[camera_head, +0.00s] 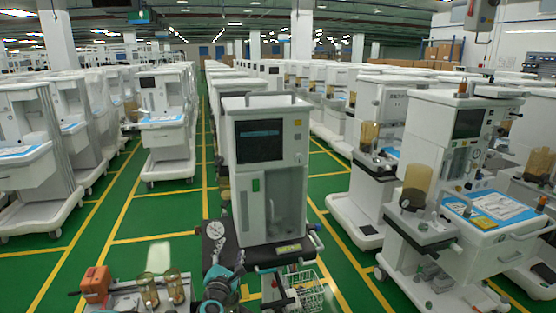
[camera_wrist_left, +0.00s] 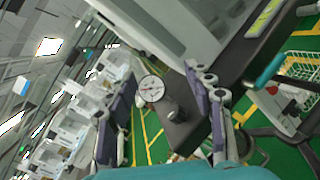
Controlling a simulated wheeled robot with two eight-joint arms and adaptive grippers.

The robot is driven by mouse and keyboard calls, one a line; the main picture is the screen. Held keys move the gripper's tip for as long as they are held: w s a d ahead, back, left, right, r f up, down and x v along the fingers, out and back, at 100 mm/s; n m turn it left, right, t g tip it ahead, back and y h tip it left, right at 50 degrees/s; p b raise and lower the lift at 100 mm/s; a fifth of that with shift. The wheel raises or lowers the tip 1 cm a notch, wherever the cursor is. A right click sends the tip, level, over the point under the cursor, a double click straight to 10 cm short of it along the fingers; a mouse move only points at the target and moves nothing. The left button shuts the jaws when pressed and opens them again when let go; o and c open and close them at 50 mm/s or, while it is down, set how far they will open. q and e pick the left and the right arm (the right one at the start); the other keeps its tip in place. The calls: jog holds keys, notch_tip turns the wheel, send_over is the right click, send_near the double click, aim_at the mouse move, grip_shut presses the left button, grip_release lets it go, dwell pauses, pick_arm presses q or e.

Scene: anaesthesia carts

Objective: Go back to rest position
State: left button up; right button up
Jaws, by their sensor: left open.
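My left gripper (camera_head: 226,258) is low at the centre of the head view, with teal and dark parts, beside the front cart (camera_head: 262,180). In the left wrist view the gripper (camera_wrist_left: 158,78) has its two purple-grey fingers spread apart, with nothing held between them. A round white gauge (camera_wrist_left: 151,88) on the cart's dark shelf (camera_wrist_left: 185,135) shows between the fingers; I cannot tell how near they are to it. The gauge also shows in the head view (camera_head: 215,229). My right gripper is not in view.
A wire basket (camera_head: 303,293) hangs at the front cart's lower right. An orange device (camera_head: 97,284) and glass jars (camera_head: 148,290) are at the lower left. A cart with a blue-topped tray (camera_head: 492,208) stands at right. Green floor (camera_head: 140,225) with yellow lines is open at left.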

pick_arm(q)
jog(key=s+d+r+m+g+h, duration=0.2)
jog(key=s+d+m, duration=0.1)
jog(key=s+m, duration=0.45)
jog(key=s+d+r+m+g+h, duration=0.1)
jog(key=s+d+r+m+g, duration=0.2)
jog(key=s+m, duration=0.45)
jog(key=s+a+f+m+g+y, duration=0.1)
jog(key=s+a+f+m+g, duration=0.1)
jog(key=s, duration=0.5)
jog(key=s+a+f+m+g+y, duration=0.1)
jog(key=s+a+f+m+g, duration=0.1)
jog(key=s+m, duration=0.4)
jog(key=s+a+f+m+g+y, duration=0.1)
jog(key=s+a+f+m, duration=0.2)
jog(key=s, duration=0.6)
jog(key=shift+s+a+f+m+g+y, duration=0.2)
jog(key=shift+s+f+m+g+y, duration=0.15)
jog(key=shift+f+m, duration=0.55)
jog(key=shift+r, duration=0.15)
